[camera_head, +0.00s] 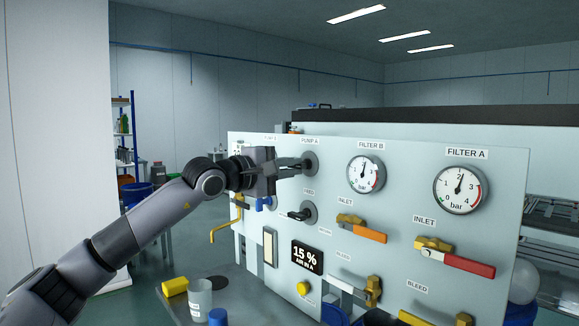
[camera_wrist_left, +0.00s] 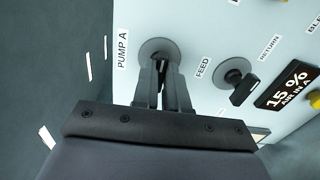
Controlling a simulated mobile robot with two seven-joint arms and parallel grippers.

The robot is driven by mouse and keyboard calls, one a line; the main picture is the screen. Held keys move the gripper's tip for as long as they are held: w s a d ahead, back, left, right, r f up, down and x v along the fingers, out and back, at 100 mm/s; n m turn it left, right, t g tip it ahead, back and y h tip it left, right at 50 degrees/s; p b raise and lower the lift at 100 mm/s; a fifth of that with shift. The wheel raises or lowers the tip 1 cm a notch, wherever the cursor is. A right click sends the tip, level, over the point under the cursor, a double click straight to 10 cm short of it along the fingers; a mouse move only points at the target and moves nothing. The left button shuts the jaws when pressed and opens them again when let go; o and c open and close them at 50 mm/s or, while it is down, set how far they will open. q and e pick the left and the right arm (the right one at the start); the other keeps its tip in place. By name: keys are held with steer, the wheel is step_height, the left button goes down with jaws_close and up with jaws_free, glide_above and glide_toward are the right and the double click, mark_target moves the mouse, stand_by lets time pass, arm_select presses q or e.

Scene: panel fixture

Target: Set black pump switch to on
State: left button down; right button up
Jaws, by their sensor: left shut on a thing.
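The black pump switch (camera_head: 311,163) is a rotary knob on a round grey disc under the "PUMP A" label, high on the pale panel (camera_head: 400,210). My left gripper (camera_head: 301,167) reaches it from the left and is shut on its handle. In the left wrist view the disc (camera_wrist_left: 158,47) shows just beyond the fingertips of the gripper (camera_wrist_left: 161,72). The dark handle is between the fingers and mostly hidden, so its setting is hard to read. My right gripper is not in view.
A similar black switch labelled "FEED" (camera_head: 302,214) sits just below, and shows in the left wrist view (camera_wrist_left: 242,90). Gauges (camera_head: 366,174), an orange-handled valve (camera_head: 362,229) and a red-handled valve (camera_head: 455,258) lie to the right. A shelf (camera_head: 200,295) with small items stands below left.

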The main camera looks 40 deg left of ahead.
arm_select(q)
steer(key=shift+m, duration=0.3)
stand_by(0.4)
steer(key=c, duration=1.2)
jaws_free()
steer(key=shift+o, duration=0.2)
steer(key=shift+s+a+f+b, duration=0.15)
steer(key=shift+s+b, duration=0.35)
steer(key=shift+s, duration=0.05)
steer(key=s+b, duration=0.5)
steer(key=s, duration=0.1)
steer(key=shift+a, duration=0.15)
steer(key=shift+r, duration=0.2)
